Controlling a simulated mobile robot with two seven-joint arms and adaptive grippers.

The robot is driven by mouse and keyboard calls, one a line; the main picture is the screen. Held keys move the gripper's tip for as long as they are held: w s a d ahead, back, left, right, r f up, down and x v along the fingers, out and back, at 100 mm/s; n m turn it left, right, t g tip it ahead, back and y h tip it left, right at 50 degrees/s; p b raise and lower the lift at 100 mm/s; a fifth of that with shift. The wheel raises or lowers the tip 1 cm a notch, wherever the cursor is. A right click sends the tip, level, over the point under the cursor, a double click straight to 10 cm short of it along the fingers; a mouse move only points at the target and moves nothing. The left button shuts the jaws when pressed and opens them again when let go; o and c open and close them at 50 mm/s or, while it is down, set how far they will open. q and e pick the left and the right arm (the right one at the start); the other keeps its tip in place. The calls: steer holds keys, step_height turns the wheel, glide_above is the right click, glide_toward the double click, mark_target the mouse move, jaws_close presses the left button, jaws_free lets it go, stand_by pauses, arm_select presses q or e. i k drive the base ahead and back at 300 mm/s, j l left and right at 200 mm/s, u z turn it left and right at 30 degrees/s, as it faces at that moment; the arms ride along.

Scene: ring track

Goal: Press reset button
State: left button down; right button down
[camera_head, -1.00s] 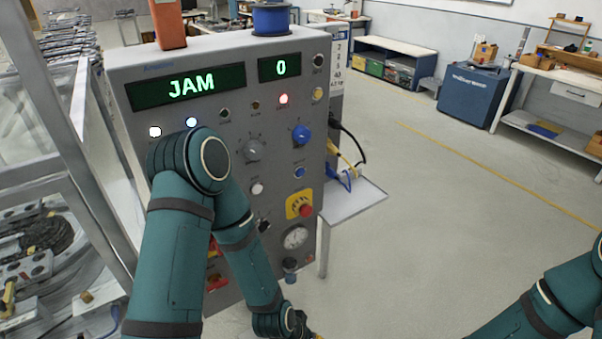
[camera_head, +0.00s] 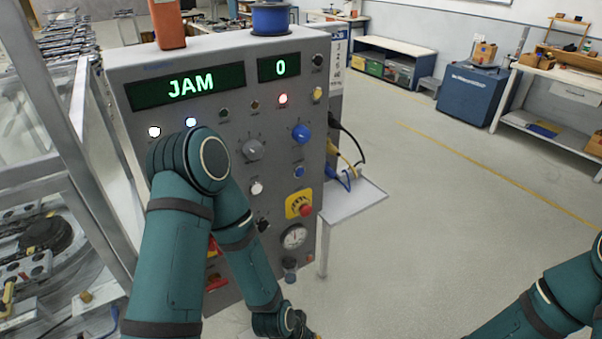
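A grey control panel (camera_head: 150,112) stands in front of me. Its green displays read JAM (camera_head: 190,86) and 0 (camera_head: 280,68). The panel carries a blue push button (camera_head: 299,171), a white button (camera_head: 257,188), lit white (camera_head: 154,132) and blue-white (camera_head: 191,122) lights or buttons, a lit red one (camera_head: 283,99) and a red mushroom button (camera_head: 306,210) on a yellow plate. The labels are too small to read, so I cannot tell which is reset. My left arm crosses in front of the panel's lower left and hides part of it. Neither gripper shows.
A blue knob (camera_head: 301,133) and a gauge (camera_head: 294,237) are on the panel. A small side shelf (camera_head: 352,203) with cables juts out at its right. A metal frame and track machinery (camera_head: 45,235) stand at the left. The floor (camera_head: 440,240) at the right is open.

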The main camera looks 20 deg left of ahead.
mark_target(300, 171)
steer(key=i+l, duration=0.6)
steer(key=u, duration=1.65)
